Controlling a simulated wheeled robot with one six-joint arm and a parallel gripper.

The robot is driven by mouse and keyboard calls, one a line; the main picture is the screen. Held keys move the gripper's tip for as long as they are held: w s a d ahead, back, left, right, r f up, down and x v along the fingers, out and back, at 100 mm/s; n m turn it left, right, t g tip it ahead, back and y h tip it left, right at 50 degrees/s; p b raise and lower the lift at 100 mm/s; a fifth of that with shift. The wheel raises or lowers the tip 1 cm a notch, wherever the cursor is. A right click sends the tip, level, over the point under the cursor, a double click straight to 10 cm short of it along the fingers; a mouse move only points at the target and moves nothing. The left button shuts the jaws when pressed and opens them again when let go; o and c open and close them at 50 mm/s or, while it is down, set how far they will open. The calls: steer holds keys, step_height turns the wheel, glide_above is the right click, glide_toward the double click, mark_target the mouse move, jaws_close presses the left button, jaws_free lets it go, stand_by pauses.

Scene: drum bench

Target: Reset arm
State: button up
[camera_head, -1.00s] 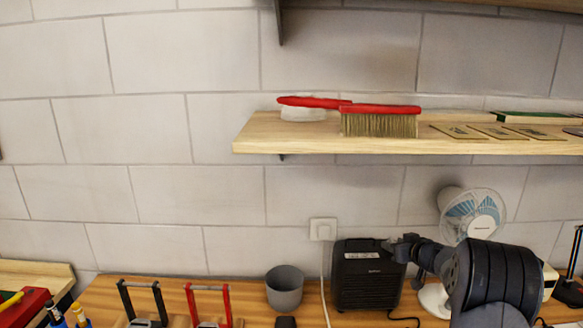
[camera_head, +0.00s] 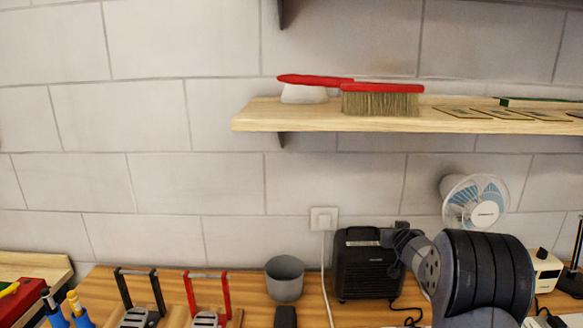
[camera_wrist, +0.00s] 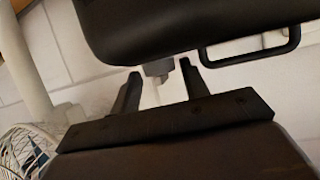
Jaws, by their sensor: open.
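My gripper shows in the wrist view (camera_wrist: 158,88) with its two dark fingers apart and nothing between them. Behind the fingers are a pale tiled wall and a small grey piece, too blurred to name. In the head view my dark arm is at the lower right, in front of the fan and beside the black speaker-like box (camera_head: 368,265); the gripper's fingers cannot be made out there.
A white fan (camera_head: 474,203) stands behind my arm. A grey cup (camera_head: 285,280) and black and red handled tools (camera_head: 140,290) are on the wooden bench (camera_head: 255,315). A red brush (camera_head: 380,98) lies on the wall shelf (camera_head: 260,118).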

steer(key=shift+a+f+m+h+b, duration=0.3)
steer(key=shift+m+h+b, duration=0.45)
steer(key=shift+b, duration=1.35)
steer(key=shift+m+g+h+b, duration=0.35)
steer(key=shift+h+b, duration=0.2)
steer(key=shift+b, duration=0.15)
steer(key=shift+w+a+r+m+g+h, duration=0.2)
steer(key=shift+r+m+g+h, duration=0.15)
steer(key=shift+m+h, duration=0.45)
steer(key=m+g+h+p, duration=0.1)
steer(key=m+h+p, duration=0.1)
steer(key=p, duration=0.1)
steer(key=shift+a+r, duration=0.1)
steer(key=shift+a, duration=0.05)
steer(key=shift+s+a+b, duration=0.25)
steer(key=shift+s+b, duration=0.1)
steer(key=shift+b, duration=0.15)
steer(key=shift+s+a+r, duration=0.25)
steer(key=shift+s+a, duration=0.05)
steer(key=shift+s, duration=0.15)
steer(key=shift+s, duration=0.1)
